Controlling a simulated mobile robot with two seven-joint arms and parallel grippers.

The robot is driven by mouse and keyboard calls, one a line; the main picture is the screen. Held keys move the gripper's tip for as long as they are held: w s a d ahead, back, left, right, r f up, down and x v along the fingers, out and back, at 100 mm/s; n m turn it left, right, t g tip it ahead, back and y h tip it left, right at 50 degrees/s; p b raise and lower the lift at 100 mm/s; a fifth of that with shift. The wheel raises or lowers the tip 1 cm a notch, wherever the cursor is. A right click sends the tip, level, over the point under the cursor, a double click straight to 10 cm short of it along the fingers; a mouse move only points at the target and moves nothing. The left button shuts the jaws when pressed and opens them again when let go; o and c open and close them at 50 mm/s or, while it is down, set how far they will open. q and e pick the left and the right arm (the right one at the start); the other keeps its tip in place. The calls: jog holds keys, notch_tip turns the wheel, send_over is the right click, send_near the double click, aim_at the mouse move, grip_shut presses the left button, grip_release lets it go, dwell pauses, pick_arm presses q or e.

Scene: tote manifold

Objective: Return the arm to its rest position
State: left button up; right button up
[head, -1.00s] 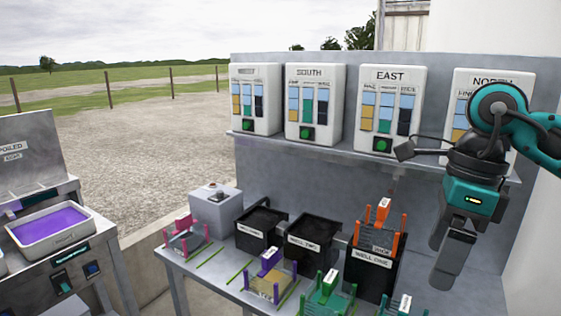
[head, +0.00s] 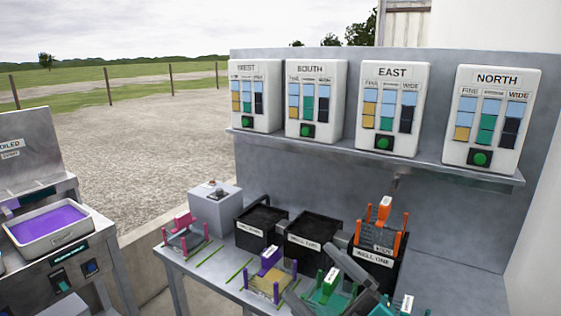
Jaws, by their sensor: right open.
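My right gripper (head: 313,271) shows at the bottom of the head view, low over the front of the table. Its two grey fingers are spread apart with nothing between them. One finger crosses in front of the black bin labelled WELL ONE, and the other is near the green rack (head: 328,292). I cannot tell whether the fingers touch anything. The rest of that arm is below the picture edge. My left gripper is not in view.
Four-panel shelf (head: 370,152) runs above. A tray of purple liquid (head: 48,228) stands left.

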jog(key=s+d+f+m+t+h, duration=0.1)
jog(key=d+f+m+h, duration=0.3)
jog(key=f+m+h, duration=0.4)
jog(key=s+d+f+m+h, duration=0.2)
jog(key=d+f+m+h, duration=0.3)
jog(key=f, duration=0.4)
jog(key=s+d+f+m+g+h, duration=0.2)
jog(key=s+f+m+g, duration=0.3)
jog(key=s+f, duration=0.5)
notch_tip(320, 180, down, 3)
jog(key=shift+s+d+r+m+h, duration=0.2)
jog(key=shift+d+m+h, duration=0.1)
jog(key=shift+d, duration=0.2)
